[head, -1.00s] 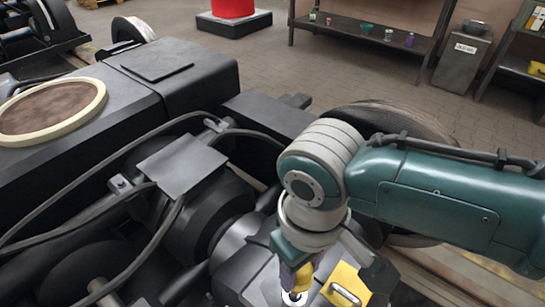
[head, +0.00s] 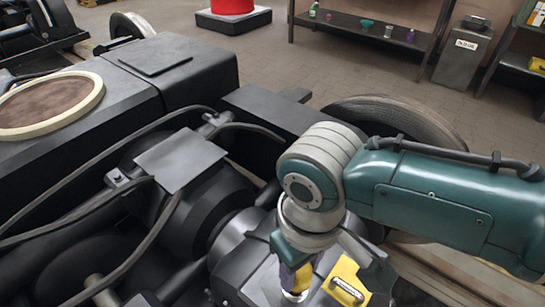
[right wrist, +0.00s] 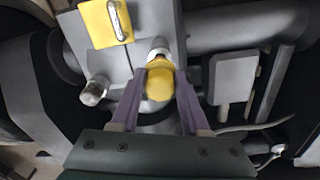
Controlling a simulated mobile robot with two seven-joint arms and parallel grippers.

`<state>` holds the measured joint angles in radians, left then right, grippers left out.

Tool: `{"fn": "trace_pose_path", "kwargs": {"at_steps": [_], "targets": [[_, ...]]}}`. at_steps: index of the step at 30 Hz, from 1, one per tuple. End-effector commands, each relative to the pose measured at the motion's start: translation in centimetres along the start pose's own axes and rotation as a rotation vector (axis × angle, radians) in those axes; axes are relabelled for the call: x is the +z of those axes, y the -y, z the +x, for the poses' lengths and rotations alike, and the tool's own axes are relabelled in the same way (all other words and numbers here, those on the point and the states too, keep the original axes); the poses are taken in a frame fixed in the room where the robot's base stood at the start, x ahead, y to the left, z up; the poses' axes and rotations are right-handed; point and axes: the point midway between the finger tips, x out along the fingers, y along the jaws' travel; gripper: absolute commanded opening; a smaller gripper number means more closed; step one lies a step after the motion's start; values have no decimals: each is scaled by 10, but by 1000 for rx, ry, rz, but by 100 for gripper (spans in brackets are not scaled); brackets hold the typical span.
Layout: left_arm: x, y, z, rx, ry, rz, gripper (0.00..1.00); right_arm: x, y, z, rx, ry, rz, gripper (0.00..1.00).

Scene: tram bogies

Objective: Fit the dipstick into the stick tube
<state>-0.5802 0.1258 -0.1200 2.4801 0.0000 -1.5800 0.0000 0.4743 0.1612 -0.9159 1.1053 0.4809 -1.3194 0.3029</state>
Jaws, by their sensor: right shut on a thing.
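My right gripper (head: 293,280) comes down from its arm near the bottom of the head view. In the right wrist view its two purple fingers (right wrist: 157,98) are shut on the yellow knob of the dipstick (right wrist: 160,82). The yellow also shows between the fingers in the head view (head: 303,279). A pale metal tube mouth (head: 295,296), which looks like the stick tube, is directly below the fingers. It shows just beyond the knob in the right wrist view (right wrist: 158,53). The stick's shaft is hidden, so I cannot tell how deep it sits. My left gripper is out of view.
A yellow plate with a metal handle (head: 346,282) is close right of the gripper. A metal stub (right wrist: 95,91) stands nearby on the housing. Black cables (head: 120,135) cross the bogie at left. A wheel (head: 405,118) stands behind my right arm.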

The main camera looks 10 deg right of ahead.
Motion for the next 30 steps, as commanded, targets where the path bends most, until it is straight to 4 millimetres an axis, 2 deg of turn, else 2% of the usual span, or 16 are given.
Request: {"fn": "trace_pose_path", "kwargs": {"at_steps": [30], "targets": [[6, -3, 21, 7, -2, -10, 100, 0, 0, 27, -1, 0, 0, 0]]}}
